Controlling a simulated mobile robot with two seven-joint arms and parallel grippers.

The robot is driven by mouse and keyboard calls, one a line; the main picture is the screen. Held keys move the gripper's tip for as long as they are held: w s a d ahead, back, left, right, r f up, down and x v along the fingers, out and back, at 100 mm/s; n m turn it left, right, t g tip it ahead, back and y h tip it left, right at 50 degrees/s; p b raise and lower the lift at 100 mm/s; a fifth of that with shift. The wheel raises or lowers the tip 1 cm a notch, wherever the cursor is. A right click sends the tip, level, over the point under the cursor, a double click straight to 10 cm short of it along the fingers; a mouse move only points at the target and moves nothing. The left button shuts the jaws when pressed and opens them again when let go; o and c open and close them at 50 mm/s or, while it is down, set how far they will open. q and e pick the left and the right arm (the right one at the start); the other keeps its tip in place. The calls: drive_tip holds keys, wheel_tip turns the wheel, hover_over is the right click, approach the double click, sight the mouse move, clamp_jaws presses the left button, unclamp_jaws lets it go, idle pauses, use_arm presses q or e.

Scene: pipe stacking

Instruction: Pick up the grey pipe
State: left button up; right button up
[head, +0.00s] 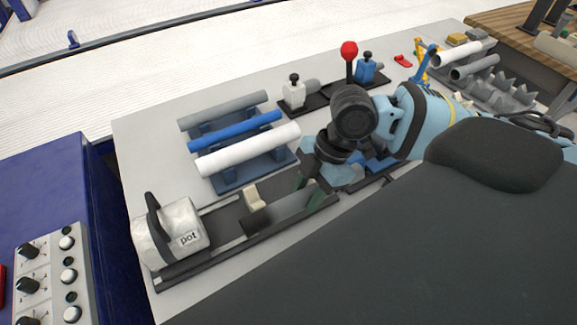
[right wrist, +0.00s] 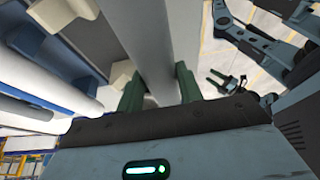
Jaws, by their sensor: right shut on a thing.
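A grey pipe (head: 291,213) lies low along the dark track fixture. In the right wrist view the grey pipe (right wrist: 146,40) runs between the two green fingers. My right gripper (head: 311,190) is shut on it near one end, and also shows in the right wrist view (right wrist: 160,92). The part of the pipe under my gripper is hidden in the head view. A second grey pipe (head: 222,108) lies at the back of the blue rack. A small dark gripper (right wrist: 222,80), apparently my left one, shows at the right of the wrist view, too small to judge.
A blue pipe (head: 235,131) and a white pipe (head: 248,150) lie on the rack beside my right gripper. A white block marked "pot" (head: 172,232) stands at the track's left end. A cream block (head: 252,196) stands by the track. A red-knobbed lever (head: 349,51) rises behind my wrist.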

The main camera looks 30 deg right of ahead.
drive_tip(key=s+d, duration=0.1)
drive_tip(key=s, duration=0.6)
drive_tip(key=shift+d+r, duration=0.35)
drive_tip(key=shift+d, duration=0.05)
drive_tip(key=shift+w+f, duration=0.1)
